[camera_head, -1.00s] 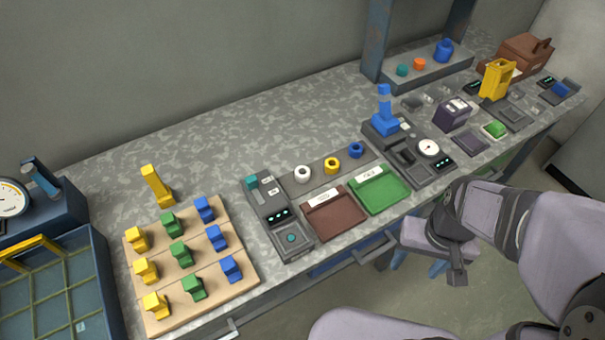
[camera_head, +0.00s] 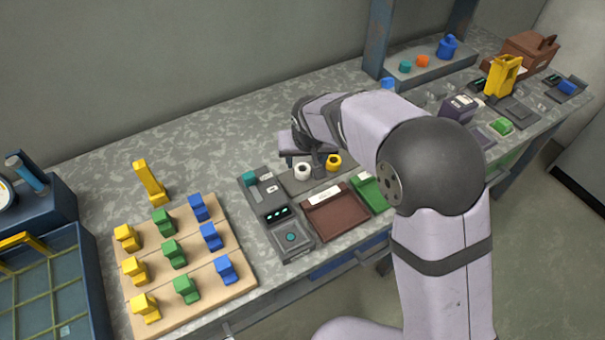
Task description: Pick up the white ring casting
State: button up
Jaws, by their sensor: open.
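The white ring casting (camera_head: 302,173) stands on a grey strip on the workbench, with the yellow ring casting (camera_head: 334,162) just to its right. My gripper (camera_head: 305,162) is open at the white ring. One dark finger shows between the white and yellow rings, and another part of the gripper is behind and left of the white ring. I cannot tell whether the fingers touch it. The blue ring seen earlier on the strip is hidden behind my arm.
A brown tray (camera_head: 338,214) and a green tray (camera_head: 371,192) lie in front of the strip. A dark device with lit dots (camera_head: 277,214) stands to the left. A wooden board (camera_head: 201,280) holds several coloured blocks.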

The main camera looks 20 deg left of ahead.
aim_at(303, 167)
jog(key=shift+a+p+x, duration=0.15)
jog(key=shift+p+x, duration=0.5)
jog(key=shift+x, duration=1.2)
jog(key=shift+a+p+x, duration=0.15)
jog(key=shift+p+x, duration=0.45)
jog(key=shift+x, duration=1.25)
jog(key=shift+c, duration=0.6)
jog(key=c, duration=1)
jog(key=shift+r, duration=0.1)
jog(key=shift+c, duration=0.3)
jog(key=shift+r, duration=0.1)
